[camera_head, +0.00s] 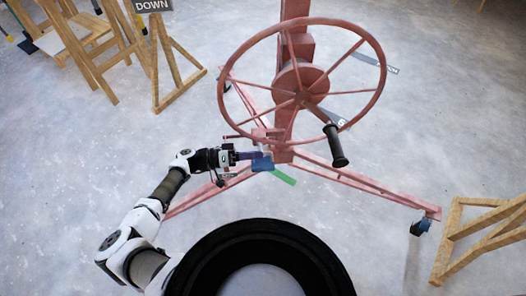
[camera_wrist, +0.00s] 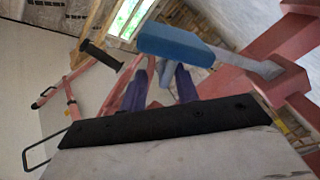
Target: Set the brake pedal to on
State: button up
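The brake pedal appears to be the blue pad (camera_head: 262,164) low at the front of the red panel lift's post. In the wrist view the blue pad (camera_wrist: 180,42) sits on a short grey arm joined to the red frame. My gripper (camera_head: 255,155) reaches in from the left at the pad, with its fingertips close to it. In the wrist view the two purple fingers of my gripper (camera_wrist: 161,82) stand apart with a gap between them, and the pad lies just past their tips. I cannot tell whether they touch it. I cannot tell the pedal's setting.
The large red handwheel (camera_head: 301,88) with a black handle (camera_head: 335,146) hangs above and right of my gripper. The lift's red legs (camera_head: 365,184) spread over the floor on casters. Wooden trestles stand at upper left and lower right (camera_head: 480,240). A green strip (camera_head: 283,175) lies near the post.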

aim_at(263, 160)
jog(key=shift+w+d, duration=0.1)
jog(key=shift+d, duration=1.4)
jog(key=shift+c, duration=0.2)
grip_shut()
